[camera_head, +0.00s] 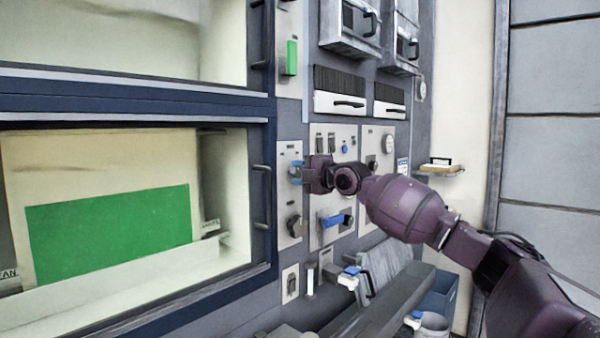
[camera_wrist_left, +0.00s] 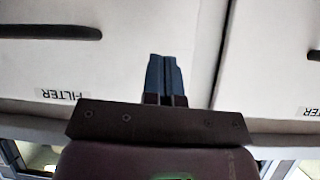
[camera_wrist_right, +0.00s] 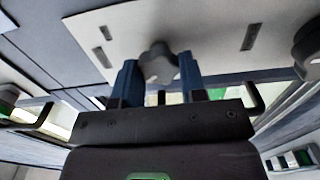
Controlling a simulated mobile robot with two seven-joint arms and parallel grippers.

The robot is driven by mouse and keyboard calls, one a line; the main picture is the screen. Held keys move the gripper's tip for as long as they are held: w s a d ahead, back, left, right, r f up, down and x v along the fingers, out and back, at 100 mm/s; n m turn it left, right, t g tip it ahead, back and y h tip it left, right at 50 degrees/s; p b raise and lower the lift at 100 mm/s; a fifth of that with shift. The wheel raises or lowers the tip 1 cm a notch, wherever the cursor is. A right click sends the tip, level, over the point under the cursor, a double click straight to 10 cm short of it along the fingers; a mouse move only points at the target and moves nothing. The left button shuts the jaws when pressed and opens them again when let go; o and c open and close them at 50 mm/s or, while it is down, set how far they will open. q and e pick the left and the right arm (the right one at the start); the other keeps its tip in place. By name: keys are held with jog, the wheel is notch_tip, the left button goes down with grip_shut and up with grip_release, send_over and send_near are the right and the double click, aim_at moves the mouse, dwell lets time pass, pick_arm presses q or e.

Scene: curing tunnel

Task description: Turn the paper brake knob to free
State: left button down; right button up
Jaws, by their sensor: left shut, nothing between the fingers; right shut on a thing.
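A grey lobed knob (camera_wrist_right: 158,65) sits on a pale panel in the right wrist view. My right gripper (camera_wrist_right: 159,78) has its two blue fingers on either side of the knob and is shut on it. In the head view my right gripper (camera_head: 297,172) reaches the narrow control panel (camera_head: 290,153) right of the oven window, and its fingers mostly hide the knob. The panel's markings are too small to read. My left gripper (camera_wrist_left: 164,78) is shut and empty in front of pale panels marked FILTER; I cannot make it out in the head view.
A second dark knob (camera_head: 294,226) is below on the same panel. A blue lever (camera_head: 333,220) is on the panel to the right. A green switch (camera_head: 292,57) is above. The window door (camera_head: 262,195) has a dark handle close on the left. A small shelf (camera_head: 440,171) sticks out at right.

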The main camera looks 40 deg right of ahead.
jog(key=shift+f+n, duration=0.1)
jog(key=shift+n, duration=0.7)
jog(key=shift+f, duration=0.1)
jog(key=o, duration=0.9)
jog(key=shift+s, duration=0.1)
